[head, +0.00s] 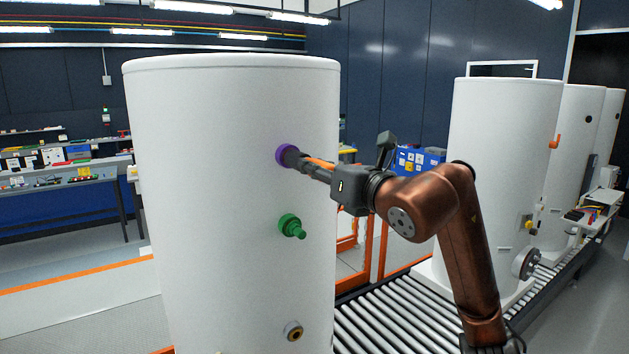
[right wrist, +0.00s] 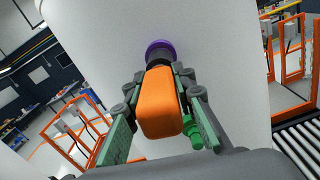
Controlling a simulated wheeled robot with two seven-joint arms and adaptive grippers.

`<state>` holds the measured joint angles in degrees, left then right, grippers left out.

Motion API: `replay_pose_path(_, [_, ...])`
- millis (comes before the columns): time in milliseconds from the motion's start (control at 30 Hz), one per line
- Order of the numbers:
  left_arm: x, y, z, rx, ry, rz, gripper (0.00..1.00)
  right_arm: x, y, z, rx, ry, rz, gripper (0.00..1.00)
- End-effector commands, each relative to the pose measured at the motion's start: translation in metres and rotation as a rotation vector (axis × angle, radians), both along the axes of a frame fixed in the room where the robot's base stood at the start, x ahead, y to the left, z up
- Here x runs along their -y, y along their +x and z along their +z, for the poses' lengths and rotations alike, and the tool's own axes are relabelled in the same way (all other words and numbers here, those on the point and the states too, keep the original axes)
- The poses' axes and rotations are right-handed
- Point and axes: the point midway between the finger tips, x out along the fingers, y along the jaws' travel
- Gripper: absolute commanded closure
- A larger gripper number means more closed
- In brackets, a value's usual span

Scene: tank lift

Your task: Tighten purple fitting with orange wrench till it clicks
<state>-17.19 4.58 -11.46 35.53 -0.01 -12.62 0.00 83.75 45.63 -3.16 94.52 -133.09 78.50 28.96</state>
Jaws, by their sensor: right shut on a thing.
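The purple fitting (head: 283,153) sits on the upper side of a large white tank (head: 200,200). It also shows at the top middle of the right wrist view (right wrist: 158,46). My right gripper (head: 318,170) is shut on the orange wrench (head: 320,162), whose orange body fills the space between the fingers in the right wrist view (right wrist: 160,100). The wrench's dark head (right wrist: 158,58) points at the purple fitting and appears to meet it; the exact contact is hard to tell. My left gripper is not in view.
A green fitting (head: 291,225) sticks out of the tank below the purple one, close under my right gripper. A brass port (head: 293,330) is lower down. A roller conveyor (head: 375,320) and another white tank (head: 500,170) stand to the right.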

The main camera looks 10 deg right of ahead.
Motion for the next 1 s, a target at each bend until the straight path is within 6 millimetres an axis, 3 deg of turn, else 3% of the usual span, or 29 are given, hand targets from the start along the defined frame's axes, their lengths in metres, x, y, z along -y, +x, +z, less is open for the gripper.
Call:
replay_pose_path(500, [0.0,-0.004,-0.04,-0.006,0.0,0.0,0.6,0.001,0.001,0.0,-0.257,0.716,0.001,1.0])
replay_pose_path(1000, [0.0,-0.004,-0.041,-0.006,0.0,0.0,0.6,0.003,0.0,0.002,-0.281,0.782,0.0,1.0])
